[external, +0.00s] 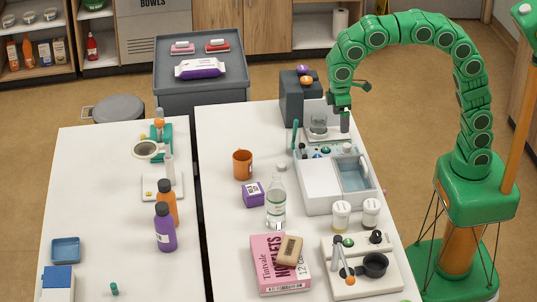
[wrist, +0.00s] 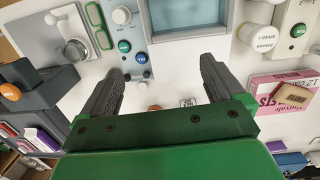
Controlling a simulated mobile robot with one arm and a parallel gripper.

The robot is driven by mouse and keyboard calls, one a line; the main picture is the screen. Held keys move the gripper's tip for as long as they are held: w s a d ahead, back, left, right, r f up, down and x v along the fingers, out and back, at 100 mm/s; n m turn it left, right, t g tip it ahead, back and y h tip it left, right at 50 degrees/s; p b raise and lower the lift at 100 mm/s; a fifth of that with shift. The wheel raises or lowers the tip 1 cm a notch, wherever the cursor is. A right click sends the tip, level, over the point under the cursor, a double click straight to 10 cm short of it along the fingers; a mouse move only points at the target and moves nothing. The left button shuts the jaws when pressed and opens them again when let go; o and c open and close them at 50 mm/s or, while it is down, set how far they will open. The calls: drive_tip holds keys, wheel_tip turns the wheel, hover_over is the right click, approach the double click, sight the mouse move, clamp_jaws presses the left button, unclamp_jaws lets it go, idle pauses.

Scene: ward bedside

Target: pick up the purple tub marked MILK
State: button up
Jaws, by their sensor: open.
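A small purple tub (external: 253,194) with a white label stands on the right white table, between the orange mug and the clear bottle. Its lettering is too small to read. In the wrist view, what seems to be its pale marked label (wrist: 188,102) shows low between my fingers, mostly hidden behind the gripper body. My gripper (wrist: 162,75) is open, with nothing between its fingers. In the external view my gripper (external: 340,110) hangs over the far end of the table, above the sink unit's back end, well away from the tub.
Close around the tub are the orange mug (external: 242,164) and clear bottle (external: 276,200). A pink box (external: 272,275) is nearer the front. Bare table lies left of the mug.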

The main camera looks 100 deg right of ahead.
drive_tip(key=w+a+f, duration=0.1)
drive_tip(key=w+f, duration=0.2)
drive_tip(key=w, duration=0.6)
drive_tip(key=w+a+f, duration=0.1)
drive_tip(key=w+f, duration=0.3)
drive_tip(key=w, duration=0.5)
drive_tip(key=n, duration=0.2)
hover_over(255, 189)
drive_tip(key=shift+t, duration=0.4)
wheel_tip(255, 189, down, 9)
drive_tip(key=shift+d+f, duration=0.1)
drive_tip(key=shift+d, duration=0.05)
drive_tip(key=shift+w+f, duration=0.15)
drive_tip(key=shift+f, duration=0.35)
drive_tip(key=shift+s+f, duration=0.15)
drive_tip(key=shift+f, duration=1.7)
drive_tip(key=shift+s+f, duration=0.1)
drive_tip(key=shift+f, duration=1.75)
drive_tip(key=c, duration=1.1)
